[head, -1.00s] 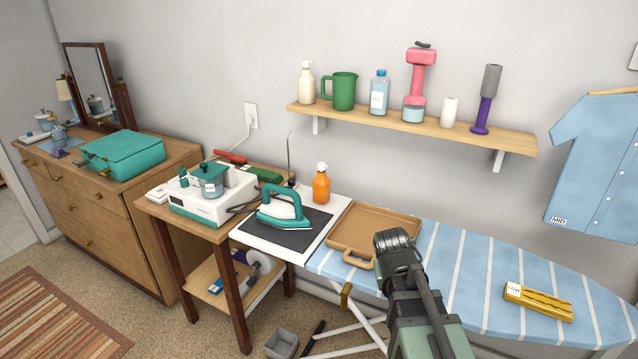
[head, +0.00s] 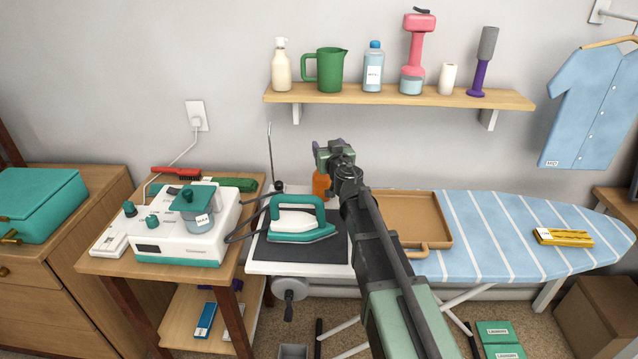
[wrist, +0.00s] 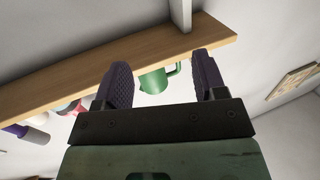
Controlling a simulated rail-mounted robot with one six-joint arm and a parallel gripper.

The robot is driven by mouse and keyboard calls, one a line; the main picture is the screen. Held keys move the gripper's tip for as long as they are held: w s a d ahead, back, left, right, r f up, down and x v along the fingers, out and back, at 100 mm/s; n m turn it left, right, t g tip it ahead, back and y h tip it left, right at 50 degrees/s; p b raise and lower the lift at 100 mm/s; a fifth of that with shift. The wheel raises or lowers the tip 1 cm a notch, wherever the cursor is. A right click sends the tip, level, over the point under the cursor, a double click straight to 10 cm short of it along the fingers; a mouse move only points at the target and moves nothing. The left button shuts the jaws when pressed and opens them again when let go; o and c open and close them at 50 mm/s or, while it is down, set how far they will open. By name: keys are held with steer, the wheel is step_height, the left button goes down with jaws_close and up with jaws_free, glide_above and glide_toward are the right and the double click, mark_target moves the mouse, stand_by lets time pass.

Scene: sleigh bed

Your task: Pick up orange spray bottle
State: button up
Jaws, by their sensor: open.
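The orange spray bottle (head: 321,185) stands at the back of the white end of the ironing board, just right of the iron. My gripper and arm hide its top and right side in the head view. My gripper (head: 330,146) is in front of and above it in the picture. In the wrist view my gripper (wrist: 162,62) shows two purple pads spread apart with nothing held between them. They face up toward the wall shelf, and the bottle does not show there.
The teal-and-white iron (head: 300,225) sits close left on a dark mat. A brown tray (head: 425,210) lies to the right. The wall shelf (head: 400,97) overhangs the area and bears a green pitcher (head: 326,78) and several other items. A white machine (head: 188,235) stands left.

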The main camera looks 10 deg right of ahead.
steer(key=b, duration=0.8)
glide_above(322, 182)
steer(key=s, duration=0.2)
step_height(322, 182, down, 8)
steer(key=w, duration=0.6)
steer(key=shift+w+d+f, duration=0.1)
steer(key=shift+w+d, duration=0.05)
steer(key=shift+w, duration=0.2)
steer(key=shift+s, duration=0.1)
steer(key=shift+c, duration=0.2)
jaws_close()
